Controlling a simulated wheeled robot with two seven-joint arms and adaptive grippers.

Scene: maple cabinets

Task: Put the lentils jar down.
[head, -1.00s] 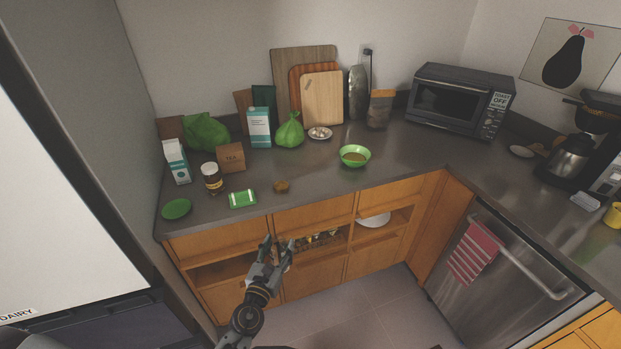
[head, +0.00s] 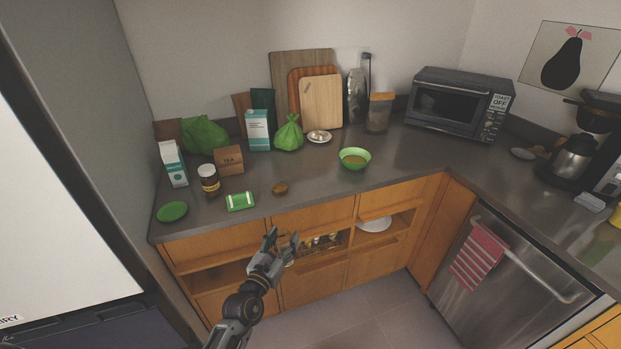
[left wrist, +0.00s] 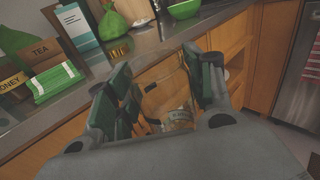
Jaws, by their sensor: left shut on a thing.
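My left gripper (head: 283,243) is in front of the drawers and cubbies, below the counter's front edge. In the left wrist view its fingers (left wrist: 160,78) are closed around a clear glass jar (left wrist: 164,100), taken to be the lentils jar, with a pale label low down. The jar is held in the air. Its contents and lid are hard to make out, and in the head view it is mostly hidden by the fingers. The counter (head: 320,182) is above and behind the gripper. My right gripper is not in view.
Near the counter's front stand a honey jar (head: 209,180), a green packet (head: 240,201), a small brown item (head: 280,188) and a green bowl (head: 355,159). A tea box (head: 229,160) and carton (head: 257,130) stand behind. Bare counter lies between the brown item and bowl.

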